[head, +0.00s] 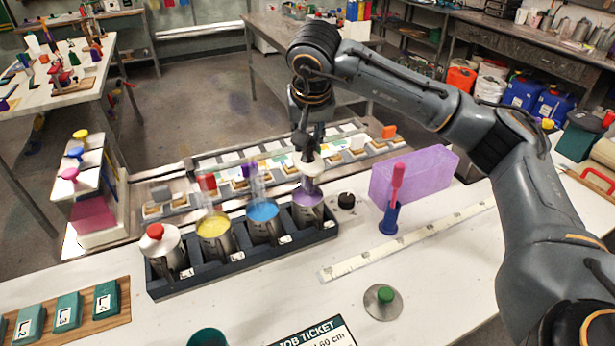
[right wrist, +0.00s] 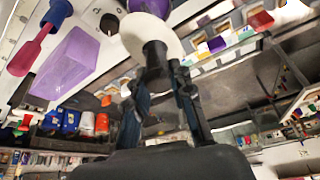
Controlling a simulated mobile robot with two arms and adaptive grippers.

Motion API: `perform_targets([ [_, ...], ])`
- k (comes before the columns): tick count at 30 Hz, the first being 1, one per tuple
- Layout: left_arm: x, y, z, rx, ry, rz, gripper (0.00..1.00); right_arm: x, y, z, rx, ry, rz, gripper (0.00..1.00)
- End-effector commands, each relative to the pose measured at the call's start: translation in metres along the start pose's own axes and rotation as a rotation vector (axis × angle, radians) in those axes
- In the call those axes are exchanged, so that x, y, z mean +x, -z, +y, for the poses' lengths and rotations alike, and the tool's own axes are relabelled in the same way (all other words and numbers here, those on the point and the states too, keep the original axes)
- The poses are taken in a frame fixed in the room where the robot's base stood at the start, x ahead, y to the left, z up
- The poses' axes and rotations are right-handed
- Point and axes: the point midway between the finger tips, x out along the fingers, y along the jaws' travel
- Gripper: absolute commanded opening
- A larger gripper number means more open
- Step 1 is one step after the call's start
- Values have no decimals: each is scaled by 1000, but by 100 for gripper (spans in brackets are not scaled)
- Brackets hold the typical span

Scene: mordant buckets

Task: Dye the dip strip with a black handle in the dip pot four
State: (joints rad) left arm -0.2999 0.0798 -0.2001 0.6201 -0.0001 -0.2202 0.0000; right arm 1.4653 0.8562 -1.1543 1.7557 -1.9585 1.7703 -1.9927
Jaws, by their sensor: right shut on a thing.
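My right gripper (head: 309,143) is above the rightmost pot (head: 307,209) in the dark rack, which holds purple liquid. Other pots hold yellow (head: 213,226) and blue (head: 263,211) liquid; the leftmost has a red-knobbed lid (head: 160,240). My left gripper is not in view.
The dark rack (head: 245,262) stands on the white bench. A black-knobbed item (head: 346,199), a purple block (head: 425,178), a pink-handled tool (head: 396,184) in a blue stand, a measuring strip (head: 400,243) and a green-knobbed lid (head: 384,298) lie right. A tray with strips is behind.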

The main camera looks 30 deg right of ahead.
Motion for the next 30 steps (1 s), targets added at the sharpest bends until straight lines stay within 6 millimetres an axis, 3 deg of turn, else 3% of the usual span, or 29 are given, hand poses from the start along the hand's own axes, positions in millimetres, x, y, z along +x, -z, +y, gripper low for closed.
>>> perform_targets([
  [18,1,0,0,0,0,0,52,1,0,0,0,0,0,0],
  [30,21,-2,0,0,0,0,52,25,-10,0,0,1,0,0],
])
